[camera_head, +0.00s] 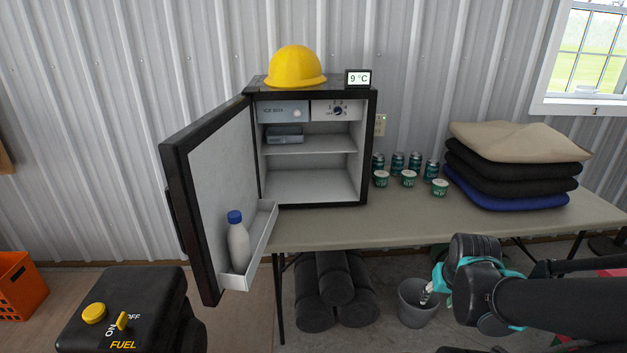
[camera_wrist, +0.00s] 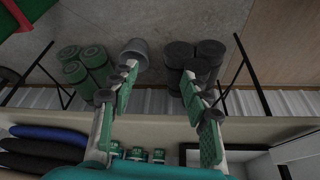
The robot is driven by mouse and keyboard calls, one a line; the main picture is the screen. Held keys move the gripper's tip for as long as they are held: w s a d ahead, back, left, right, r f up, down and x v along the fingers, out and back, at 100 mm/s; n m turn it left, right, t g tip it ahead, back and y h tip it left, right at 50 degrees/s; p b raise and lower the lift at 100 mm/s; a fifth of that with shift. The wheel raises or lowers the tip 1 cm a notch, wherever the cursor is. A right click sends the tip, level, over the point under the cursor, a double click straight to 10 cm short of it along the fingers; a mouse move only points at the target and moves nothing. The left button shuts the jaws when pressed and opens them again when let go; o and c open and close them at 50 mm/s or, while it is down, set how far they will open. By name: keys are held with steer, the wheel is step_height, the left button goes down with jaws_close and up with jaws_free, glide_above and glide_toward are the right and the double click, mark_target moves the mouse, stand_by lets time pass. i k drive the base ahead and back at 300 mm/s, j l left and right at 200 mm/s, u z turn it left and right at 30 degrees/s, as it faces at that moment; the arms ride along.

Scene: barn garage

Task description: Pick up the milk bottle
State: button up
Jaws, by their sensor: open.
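The milk bottle (camera_head: 238,245) is white with a blue cap. It stands upright in the low shelf (camera_head: 262,245) of the open fridge door (camera_head: 215,165) in the head view. The small black fridge (camera_head: 368,150) stands on the table with its door swung out to the left. My gripper (camera_head: 427,292) is in front of the table's edge, to the right of and well apart from the bottle. In the wrist view my gripper (camera_wrist: 163,82) has its fingers spread with nothing between them. The bottle does not show in the wrist view.
The table (camera_head: 400,232) holds several cans (camera_head: 397,163), small cups (camera_head: 409,179) and folded cloths (camera_head: 510,165). A yellow hard hat (camera_head: 295,67) sits on the fridge. Below are a grey bucket (camera_head: 418,305) and black rolls (camera_head: 335,285). A black fuel box (camera_head: 140,300) stands front left.

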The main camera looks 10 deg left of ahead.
mark_target(238, 242)
steer(key=l+u, duration=0.1)
steer(key=u, duration=0.65)
steer(key=k+l+u, duration=0.1)
steer(key=u, duration=0.3)
steer(key=l+u, duration=0.1)
steer(key=u, duration=0.3)
